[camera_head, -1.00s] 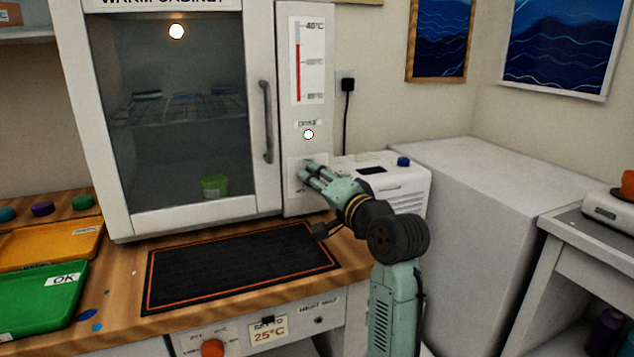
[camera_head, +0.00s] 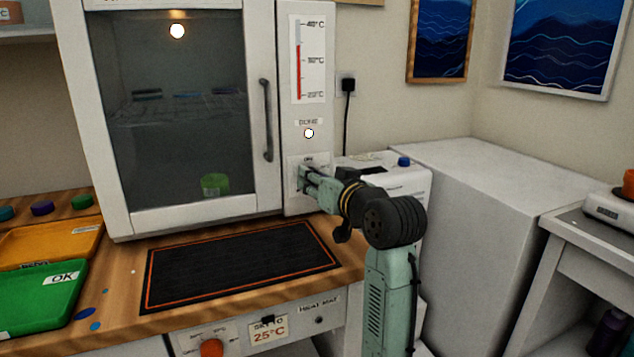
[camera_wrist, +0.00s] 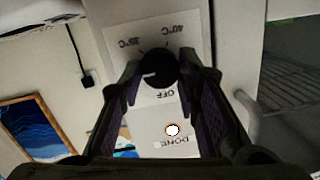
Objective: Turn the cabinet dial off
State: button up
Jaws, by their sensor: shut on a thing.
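The cabinet dial is a round black knob (camera_wrist: 158,68) on a white plate, upside down in the wrist view. Its plate carries marks for 35°C, 40°C and OFF. A small pale mark shows on the knob; its exact heading is hard to read. My gripper (camera_wrist: 160,78) has one finger on each side of the knob and is shut on it. In the head view my gripper (camera_head: 304,178) reaches the lower right panel of the warm cabinet (camera_head: 292,110), and its fingers hide the knob there.
The cabinet's glass door is shut, with a vertical handle (camera_head: 266,120) left of the panel. A round DONE lamp (camera_head: 308,133) sits above the dial. A black mat (camera_head: 240,265) lies on the counter in front. A white box (camera_head: 412,190) stands close to the right.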

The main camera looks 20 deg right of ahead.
jog(key=shift+a+n+h+b, duration=0.1)
jog(key=shift+n+h+b, duration=0.7)
jog(key=shift+n, duration=1.85)
jog(key=shift+a+n+h+b, duration=0.1)
jog(key=shift+n+h+b, duration=0.15)
jog(key=shift+n+b, duration=1.7)
jog(key=shift+a+n+h+b, duration=0.1)
jog(key=shift+n+h+b, duration=0.35)
jog(key=shift+n, duration=2.85)
jog(key=o, duration=1.2)
jog(key=shift+c, duration=0.2)
jog(key=shift+s, duration=0.15)
jog(key=s+r, duration=0.1)
jog(key=s, duration=1)
jog(key=shift+s+a, duration=0.35)
jog(key=shift+a, duration=0.1)
